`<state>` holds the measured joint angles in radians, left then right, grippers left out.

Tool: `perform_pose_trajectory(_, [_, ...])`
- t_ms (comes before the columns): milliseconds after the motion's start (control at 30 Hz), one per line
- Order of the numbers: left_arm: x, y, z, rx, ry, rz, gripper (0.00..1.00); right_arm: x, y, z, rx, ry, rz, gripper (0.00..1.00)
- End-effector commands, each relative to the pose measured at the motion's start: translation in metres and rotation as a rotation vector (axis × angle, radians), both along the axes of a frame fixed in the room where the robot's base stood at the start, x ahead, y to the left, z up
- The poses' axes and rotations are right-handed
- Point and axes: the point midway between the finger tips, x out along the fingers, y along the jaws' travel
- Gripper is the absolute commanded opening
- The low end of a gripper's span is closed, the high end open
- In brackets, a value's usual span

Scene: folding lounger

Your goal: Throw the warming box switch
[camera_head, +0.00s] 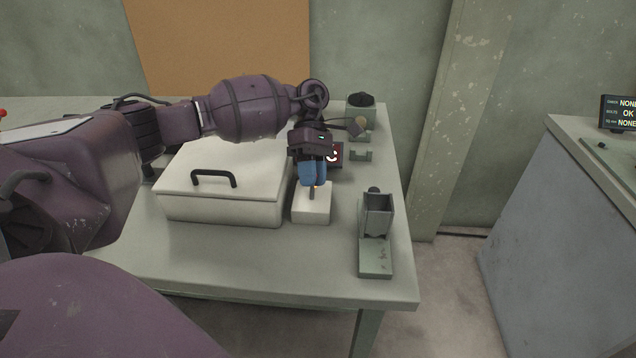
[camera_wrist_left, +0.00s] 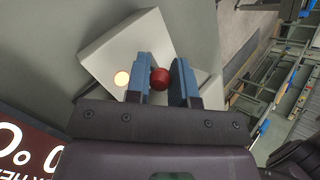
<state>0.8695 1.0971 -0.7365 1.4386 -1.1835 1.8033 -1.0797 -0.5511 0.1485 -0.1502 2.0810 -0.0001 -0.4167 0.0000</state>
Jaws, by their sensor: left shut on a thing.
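The warming box (camera_head: 222,205) is a white lidded box with a black handle (camera_head: 213,177), lid down, on the table. Against its right side stands a small white switch box (camera_head: 311,212), also in the left wrist view (camera_wrist_left: 112,48). A dark lever (camera_head: 312,194) rises from it. In the left wrist view the lever's red knob (camera_wrist_left: 160,79) sits between my blue fingertips, and a pale round lamp (camera_wrist_left: 122,78) glows on the switch box. My left gripper (camera_head: 314,184) points down and is shut on the switch lever. My right gripper is not in view.
A display with lit red-white marks (camera_head: 334,155) stands behind the gripper. A grey-green holder (camera_head: 377,218) stands at the table's right front, and a dark-topped container (camera_head: 361,108) at the back right. The front of the table (camera_head: 250,262) is clear.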

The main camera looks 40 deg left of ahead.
Motion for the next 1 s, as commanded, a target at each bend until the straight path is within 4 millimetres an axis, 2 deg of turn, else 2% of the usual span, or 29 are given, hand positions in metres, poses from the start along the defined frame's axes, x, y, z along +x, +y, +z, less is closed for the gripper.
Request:
perform_pose_trajectory(33, [0.0014,0.0012,-0.0081,-0.010,0.027,0.002,0.00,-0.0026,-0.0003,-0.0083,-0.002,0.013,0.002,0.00])
perform_pose_trajectory(300, [0.0041,0.0033,-0.0059,-0.050,0.091,0.002,0.00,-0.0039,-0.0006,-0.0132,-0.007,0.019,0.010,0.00])
perform_pose_trajectory(800, [0.0046,0.0033,-0.0039,-0.059,0.101,0.002,0.00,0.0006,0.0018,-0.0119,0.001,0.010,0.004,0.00])
perform_pose_trajectory(833, [0.0046,0.0033,-0.0039,-0.059,0.101,0.002,0.27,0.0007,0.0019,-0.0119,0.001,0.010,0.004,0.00])
perform_pose_trajectory(967, [0.0045,0.0032,-0.0038,-0.059,0.101,0.001,0.47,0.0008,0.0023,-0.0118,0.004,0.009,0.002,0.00])
perform_pose_trajectory(1000, [0.0045,0.0031,-0.0038,-0.059,0.101,0.001,0.48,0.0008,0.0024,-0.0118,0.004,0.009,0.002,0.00])
